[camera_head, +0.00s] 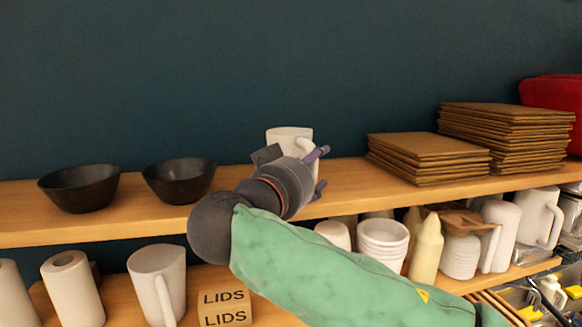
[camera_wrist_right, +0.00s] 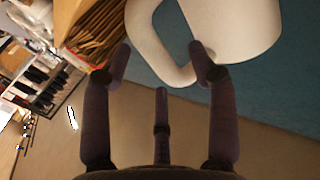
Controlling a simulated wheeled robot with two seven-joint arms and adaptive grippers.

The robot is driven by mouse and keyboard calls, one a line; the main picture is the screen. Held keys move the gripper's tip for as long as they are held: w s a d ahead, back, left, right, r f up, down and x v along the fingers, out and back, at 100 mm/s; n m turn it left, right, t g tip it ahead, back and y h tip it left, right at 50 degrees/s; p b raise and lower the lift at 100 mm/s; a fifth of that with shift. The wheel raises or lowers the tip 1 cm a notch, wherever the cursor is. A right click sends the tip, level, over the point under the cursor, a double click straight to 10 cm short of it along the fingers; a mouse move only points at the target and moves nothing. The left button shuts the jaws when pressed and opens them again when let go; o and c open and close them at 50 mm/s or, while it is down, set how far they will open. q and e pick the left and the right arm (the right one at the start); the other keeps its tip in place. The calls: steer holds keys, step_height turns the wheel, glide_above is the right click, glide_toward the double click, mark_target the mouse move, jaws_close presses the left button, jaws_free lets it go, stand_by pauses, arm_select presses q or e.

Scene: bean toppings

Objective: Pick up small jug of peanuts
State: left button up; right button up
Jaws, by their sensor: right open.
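A small white jug (camera_head: 289,134) with a handle stands on the upper wooden shelf, partly hidden behind my right gripper (camera_head: 320,168). Its contents do not show. In the right wrist view, the white jug (camera_wrist_right: 245,30) is at the top right, with its looped handle toward the middle. My right gripper's purple fingers (camera_wrist_right: 160,52) are spread and empty there. The right fingertip overlaps the lower part of the handle in the picture; I cannot tell whether it touches. My left gripper is not in view.
Two black bowls (camera_head: 80,188) stand left on the upper shelf (camera_head: 235,180). Stacked brown boards (camera_head: 430,155) stand to its right. The lower shelf holds a white pitcher (camera_head: 158,280), a LIDS box (camera_head: 224,308), stacked white cups (camera_head: 383,243) and a cream bottle (camera_head: 427,250).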

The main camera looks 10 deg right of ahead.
steer(key=x, duration=0.2)
steer(key=shift+w+d+f, duration=0.15)
steer(key=shift+d, duration=0.05)
steer(key=shift+a, duration=0.25)
steer(key=shift+c, duration=0.6)
steer(key=shift+s, duration=0.25)
steer(key=c, duration=0.5)
steer(key=shift+w+d, duration=0.1)
jaws_close()
